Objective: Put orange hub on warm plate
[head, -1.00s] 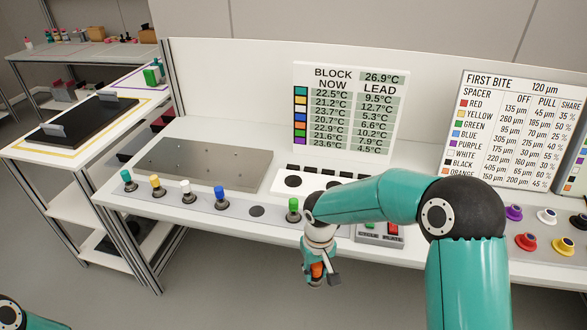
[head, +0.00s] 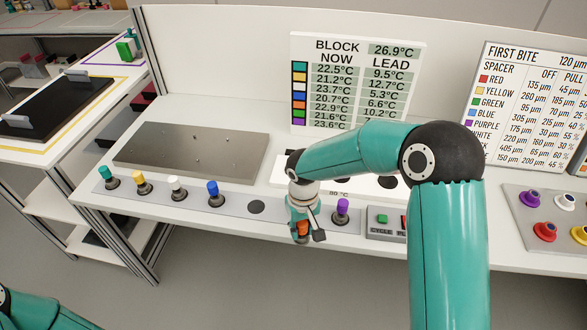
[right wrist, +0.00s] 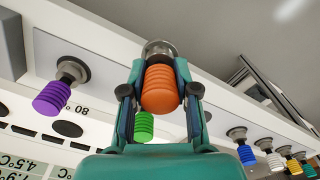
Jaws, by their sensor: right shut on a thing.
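The orange hub (head: 302,228) is a ribbed cylinder with a metal end. It also shows in the right wrist view (right wrist: 161,88). My right gripper (head: 300,236) is shut on it and holds it at the bench's front edge, in front of the row of hubs. In the right wrist view my right gripper's fingers (right wrist: 160,98) are on both sides of it. A flat grey metal plate (head: 190,150), likely the warm plate, lies bare on the bench, up and left of the gripper. My left gripper is not in view.
Teal, yellow, white and blue hubs (head: 213,193) stand along the front strip, left of a dark empty spot (head: 256,207). A purple hub (head: 342,210) stands right of my gripper. A green hub (right wrist: 145,127) shows behind the orange one in the wrist view.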

